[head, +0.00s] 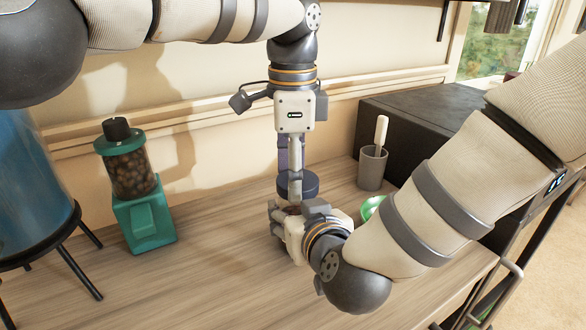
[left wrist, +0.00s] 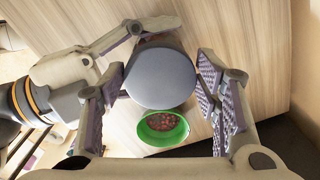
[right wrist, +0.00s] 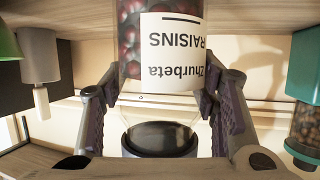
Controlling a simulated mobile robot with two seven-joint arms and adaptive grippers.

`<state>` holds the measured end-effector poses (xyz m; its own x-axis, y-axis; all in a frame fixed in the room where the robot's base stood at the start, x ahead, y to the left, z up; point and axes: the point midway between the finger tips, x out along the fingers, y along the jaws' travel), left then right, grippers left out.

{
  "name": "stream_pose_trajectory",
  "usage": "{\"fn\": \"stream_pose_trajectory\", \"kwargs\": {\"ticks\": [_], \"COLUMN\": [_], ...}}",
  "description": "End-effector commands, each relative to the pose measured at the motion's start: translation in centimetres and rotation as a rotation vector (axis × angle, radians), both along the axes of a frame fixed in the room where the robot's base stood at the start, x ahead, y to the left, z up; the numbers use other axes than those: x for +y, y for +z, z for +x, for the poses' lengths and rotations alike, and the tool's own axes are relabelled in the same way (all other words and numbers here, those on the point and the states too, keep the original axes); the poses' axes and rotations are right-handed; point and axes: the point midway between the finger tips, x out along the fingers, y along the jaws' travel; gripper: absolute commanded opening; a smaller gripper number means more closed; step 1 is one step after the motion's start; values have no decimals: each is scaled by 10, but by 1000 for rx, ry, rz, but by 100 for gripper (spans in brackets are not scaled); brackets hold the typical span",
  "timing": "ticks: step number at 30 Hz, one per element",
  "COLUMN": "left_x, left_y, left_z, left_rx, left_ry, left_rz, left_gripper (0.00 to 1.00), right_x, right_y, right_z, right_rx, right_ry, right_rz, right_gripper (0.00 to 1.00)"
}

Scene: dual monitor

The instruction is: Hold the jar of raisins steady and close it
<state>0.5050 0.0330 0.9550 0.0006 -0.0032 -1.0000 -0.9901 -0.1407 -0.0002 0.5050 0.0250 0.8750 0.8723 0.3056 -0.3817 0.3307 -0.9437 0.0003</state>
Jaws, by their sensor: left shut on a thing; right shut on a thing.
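The jar of raisins (right wrist: 165,60) has a white label and dark red raisins in its lower part. The right wrist view shows it upside down. My right gripper (head: 281,210) is shut around its side, with a finger on each side in the right wrist view (right wrist: 158,100). The grey-blue lid (head: 308,186) is over the jar's mouth; whether it is fully seated I cannot tell. My left gripper (head: 296,178) points straight down and is shut on the lid, its fingers on opposite sides of the lid's round top (left wrist: 160,78). The grippers hide most of the jar in the head view.
A green bowl (left wrist: 163,128) with raisins stands close to the jar. A green dispenser (head: 131,185) and blue tank (head: 30,165) stand left. A grey cup with a white-handled utensil (head: 372,167) and a dark box (head: 425,125) are right. The front-left counter (head: 200,285) is clear.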

Motion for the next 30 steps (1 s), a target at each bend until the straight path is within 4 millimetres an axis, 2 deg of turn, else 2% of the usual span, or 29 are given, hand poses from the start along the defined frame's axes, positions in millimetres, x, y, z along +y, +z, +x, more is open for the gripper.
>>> {"fn": "stream_pose_trajectory", "kwargs": {"ticks": [24,25,26,28,30], "left_x": [0,0,0,0,0], "left_y": [-11,-11,-11,-11,-11], "left_z": [0,0,0,0,1], "left_rx": [0,0,0,0,-1], "left_ry": [0,0,-2,-43,-164], "left_rz": [-1,-1,-2,-2,-2], "left_gripper": [45,45,45,45,45], "right_x": [0,0,0,0,0], "right_y": [-1,-1,-1,-1,-1], "right_z": [0,0,0,0,0], "right_rx": [1,1,1,1,1], "right_ry": [0,0,0,0,0], "right_rz": [0,0,0,-1,-1], "right_gripper": [5,0,0,0,0]}}
